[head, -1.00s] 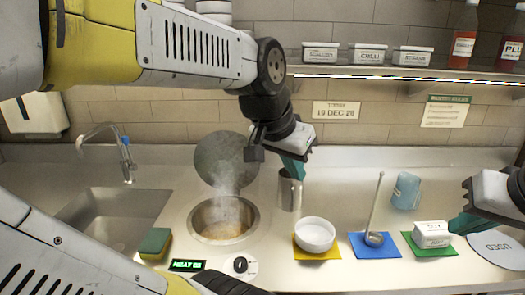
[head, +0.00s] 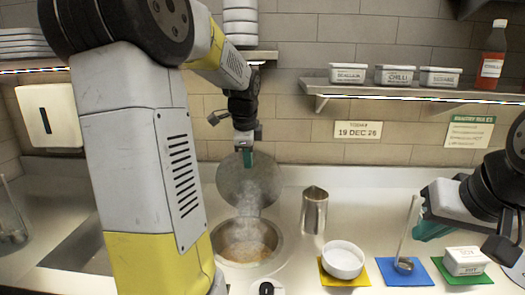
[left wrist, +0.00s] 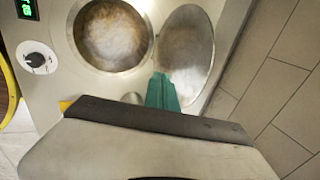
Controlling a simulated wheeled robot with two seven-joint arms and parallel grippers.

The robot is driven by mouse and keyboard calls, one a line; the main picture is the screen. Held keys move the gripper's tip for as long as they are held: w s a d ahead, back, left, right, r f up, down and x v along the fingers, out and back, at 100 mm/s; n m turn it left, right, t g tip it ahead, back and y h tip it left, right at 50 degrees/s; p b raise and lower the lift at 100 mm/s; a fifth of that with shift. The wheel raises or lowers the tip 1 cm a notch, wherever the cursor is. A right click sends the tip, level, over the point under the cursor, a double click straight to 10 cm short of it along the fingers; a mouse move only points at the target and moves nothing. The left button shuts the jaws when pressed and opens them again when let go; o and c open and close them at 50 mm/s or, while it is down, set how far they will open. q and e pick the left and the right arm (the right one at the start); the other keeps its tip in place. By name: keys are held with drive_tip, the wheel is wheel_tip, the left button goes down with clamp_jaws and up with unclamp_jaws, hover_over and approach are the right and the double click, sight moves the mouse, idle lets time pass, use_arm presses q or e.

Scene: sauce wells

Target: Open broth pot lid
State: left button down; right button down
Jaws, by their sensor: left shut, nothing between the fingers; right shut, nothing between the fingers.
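The broth pot (head: 246,240) is a round well sunk in the counter, with steam rising from it. Its round metal lid (head: 240,190) stands tilted up at the back rim, leaving the pot open. Both also show in the left wrist view, the pot opening (left wrist: 113,36) beside the raised lid (left wrist: 184,50). My left gripper (head: 246,158) is shut and empty at the top edge of the lid; I cannot tell whether it touches. Its green fingers (left wrist: 162,92) show near the lid in the left wrist view. My right gripper (head: 432,228) is shut and empty above the counter at right.
A metal pitcher (head: 313,212) stands right of the pot. A white bowl (head: 342,260), a ladle (head: 405,262) and a labelled soy tub (head: 464,262) sit on coloured mats. A shelf (head: 420,94) with tubs runs above.

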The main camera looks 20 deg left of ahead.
use_arm(q)
drive_tip(key=x, duration=0.4)
hover_over(252, 176)
drive_tip(key=s, duration=0.2)
drive_tip(key=shift+d+f, duration=0.1)
drive_tip(key=shift+d, duration=0.1)
drive_tip(key=shift+w+a, duration=0.2)
drive_tip(key=shift+w, duration=0.45)
drive_tip(key=shift+w+a, duration=0.15)
drive_tip(key=shift+w, duration=0.45)
drive_tip(key=shift+s+d, duration=0.1)
